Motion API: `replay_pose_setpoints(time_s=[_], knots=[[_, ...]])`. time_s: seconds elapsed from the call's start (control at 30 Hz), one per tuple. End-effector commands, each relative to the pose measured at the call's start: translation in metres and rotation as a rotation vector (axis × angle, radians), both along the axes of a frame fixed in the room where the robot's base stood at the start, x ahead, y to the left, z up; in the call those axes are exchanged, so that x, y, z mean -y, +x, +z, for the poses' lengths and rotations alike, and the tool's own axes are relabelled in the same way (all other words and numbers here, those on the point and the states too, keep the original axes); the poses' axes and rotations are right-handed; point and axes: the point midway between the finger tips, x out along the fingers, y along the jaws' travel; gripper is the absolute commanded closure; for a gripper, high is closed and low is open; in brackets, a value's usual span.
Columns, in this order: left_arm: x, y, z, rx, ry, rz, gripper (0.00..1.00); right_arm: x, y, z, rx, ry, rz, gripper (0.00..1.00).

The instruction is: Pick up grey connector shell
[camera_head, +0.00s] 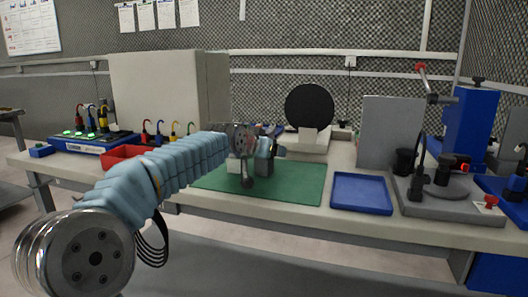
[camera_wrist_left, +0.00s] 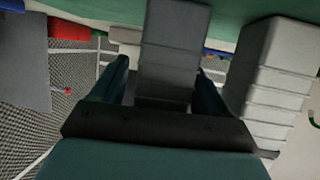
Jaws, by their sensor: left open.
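My left gripper (camera_head: 256,150) is over the green mat (camera_head: 305,182), with my own arm hiding part of the scene. In the left wrist view its two fingers (camera_wrist_left: 163,66) are apart, with a darker grey stepped block (camera_wrist_left: 176,25), which looks like the grey connector shell, showing between them. I cannot tell whether either finger touches it. The block shows in the head view (camera_head: 265,166) beside the gripper. A lighter grey ribbed block (camera_wrist_left: 282,65) stands to its right in the left wrist view. My right gripper is not in view.
A blue tray (camera_head: 361,193) lies right of the mat, and a red tray (camera_head: 122,156) lies left. A grey fixture (camera_head: 455,207) with black parts stands farther right. A black disc (camera_head: 309,106) on a stand is behind the mat. The mat's front right is clear.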

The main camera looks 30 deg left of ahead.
Motion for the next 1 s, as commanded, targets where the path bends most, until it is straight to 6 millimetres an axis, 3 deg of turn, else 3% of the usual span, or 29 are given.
replay_pose_setpoints(time_s=[0.17, 0.53, 0.83, 1.0], knots=[[0.0, 0.0, 0.0, 0.0, 0.0, 0.0, 0.27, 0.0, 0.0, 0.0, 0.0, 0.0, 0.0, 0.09], [0.0, -0.001, 0.0, 0.0, 0.0, 0.0, 0.84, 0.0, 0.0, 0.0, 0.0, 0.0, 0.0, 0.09], [0.0, 0.0, 0.003, 0.002, 0.0, 0.0, 0.85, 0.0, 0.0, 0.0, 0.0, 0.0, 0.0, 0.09], [0.0, 0.0, 0.019, 0.004, 0.001, 0.001, 0.85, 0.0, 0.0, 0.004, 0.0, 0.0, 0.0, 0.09]])
